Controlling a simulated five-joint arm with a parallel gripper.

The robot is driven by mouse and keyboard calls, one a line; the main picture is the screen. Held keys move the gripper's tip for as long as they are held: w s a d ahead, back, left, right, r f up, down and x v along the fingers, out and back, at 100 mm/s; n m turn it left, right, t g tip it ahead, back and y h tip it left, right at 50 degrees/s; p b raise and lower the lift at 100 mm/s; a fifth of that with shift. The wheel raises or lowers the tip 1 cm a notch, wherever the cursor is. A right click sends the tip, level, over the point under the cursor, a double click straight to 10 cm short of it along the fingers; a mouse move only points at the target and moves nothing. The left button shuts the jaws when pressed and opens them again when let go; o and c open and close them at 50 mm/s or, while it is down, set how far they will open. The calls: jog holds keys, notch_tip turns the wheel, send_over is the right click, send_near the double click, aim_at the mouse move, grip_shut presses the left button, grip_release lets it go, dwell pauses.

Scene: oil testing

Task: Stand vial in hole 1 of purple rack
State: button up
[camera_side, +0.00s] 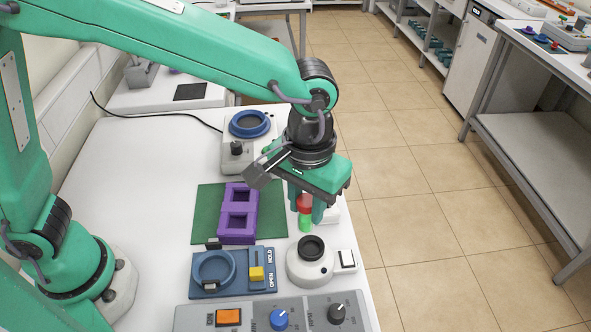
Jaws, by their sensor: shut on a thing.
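My gripper (312,214) points down near the right edge of the white table and is shut on a small vial (305,222). The vial shows a red upper part and a bright green lower part between the fingers; it looks upright. The purple rack (238,213) lies to the left of my gripper on a dark green mat (208,205). It has two square holes, one behind the other, and both look empty. Which one is hole 1 cannot be read. The vial is to the right of the rack, clear of it.
A white round device with a black ring (310,262) stands just in front of the gripper. A blue fixture with a ring and yellow lever (235,285) is in front of the rack. A blue-ringed device (250,124) stands behind. A grey control panel (270,318) is nearest.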

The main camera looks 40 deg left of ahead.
jog(key=s+a+f+n, duration=0.1)
jog(key=s+a+n, duration=0.4)
jog(key=s+a, duration=0.4)
jog(key=shift+s+a+f, duration=0.2)
jog(key=shift+s+a, duration=0.05)
jog(key=shift+s, duration=0.7)
send_near(235, 209)
notch_tip(235, 209, down, 2)
jog(key=s+d, duration=0.2)
jog(key=shift+w+d, duration=0.1)
jog(key=shift+d, duration=0.1)
jog(key=shift+f, duration=0.2)
jog(key=shift+f, duration=1.85)
jog(key=shift+f, duration=0.2)
